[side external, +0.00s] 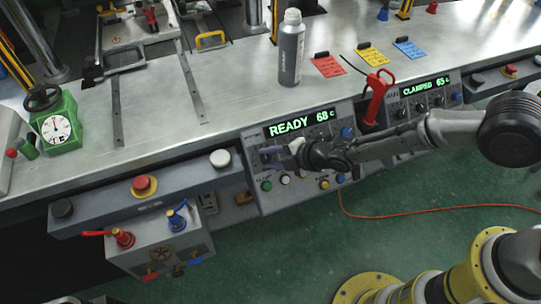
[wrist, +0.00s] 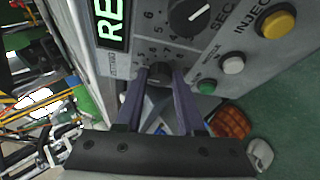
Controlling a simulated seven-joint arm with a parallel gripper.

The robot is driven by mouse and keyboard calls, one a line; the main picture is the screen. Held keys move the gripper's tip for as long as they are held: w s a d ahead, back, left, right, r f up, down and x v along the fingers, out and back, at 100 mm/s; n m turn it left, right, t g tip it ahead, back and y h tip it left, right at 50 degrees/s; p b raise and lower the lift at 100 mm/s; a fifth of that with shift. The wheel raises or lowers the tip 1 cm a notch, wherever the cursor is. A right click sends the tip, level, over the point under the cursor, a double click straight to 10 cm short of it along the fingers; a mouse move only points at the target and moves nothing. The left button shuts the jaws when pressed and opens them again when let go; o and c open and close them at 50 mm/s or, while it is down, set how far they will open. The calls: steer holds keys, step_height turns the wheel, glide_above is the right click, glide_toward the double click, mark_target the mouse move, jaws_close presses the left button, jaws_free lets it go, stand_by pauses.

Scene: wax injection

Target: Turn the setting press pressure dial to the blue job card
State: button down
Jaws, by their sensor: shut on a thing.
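My gripper (side external: 284,153) is at the left part of the front panel whose display (side external: 299,122) reads READY 68 c. In the wrist view, my gripper's purple fingers (wrist: 160,78) are closed around a dark round dial (wrist: 160,71) with numbers about it. The fingers hide part of the dial, and I cannot read its pointer. The blue job card (side external: 409,48) lies on the bench top at the right, with a black clip at its edge. Its writing is too small to read.
A yellow card (side external: 372,55) and a red card (side external: 328,66) lie beside the blue one. A grey bottle (side external: 291,52) stands nearby. A red-handled lever (side external: 376,92) rises between this panel and the CLAMPED panel (side external: 425,88). Another dial (wrist: 190,16) and several buttons are close to my fingers.

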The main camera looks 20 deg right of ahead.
steer(key=m+t, duration=0.1)
steer(key=m, duration=0.1)
steer(key=m+t, duration=0.1)
steer(key=m, duration=0.1)
steer(key=m+t, duration=0.1)
steer(key=m, duration=0.1)
steer(key=shift+s+a+f+m, duration=0.1)
steer(key=shift+s+f+m, duration=0.1)
steer(key=shift+f+m, duration=0.1)
steer(key=m+t, duration=0.1)
steer(key=m, duration=0.1)
steer(key=shift+s+m, duration=0.1)
steer(key=shift+m, duration=0.3)
steer(key=shift+a+m+t+h, duration=0.15)
steer(key=shift+m+t+h, duration=0.5)
steer(key=shift+m, duration=1.05)
steer(key=c, duration=0.5)
jaws_free()
steer(key=shift+s, duration=0.1)
steer(key=v, duration=1.3)
steer(key=shift+s, duration=0.3)
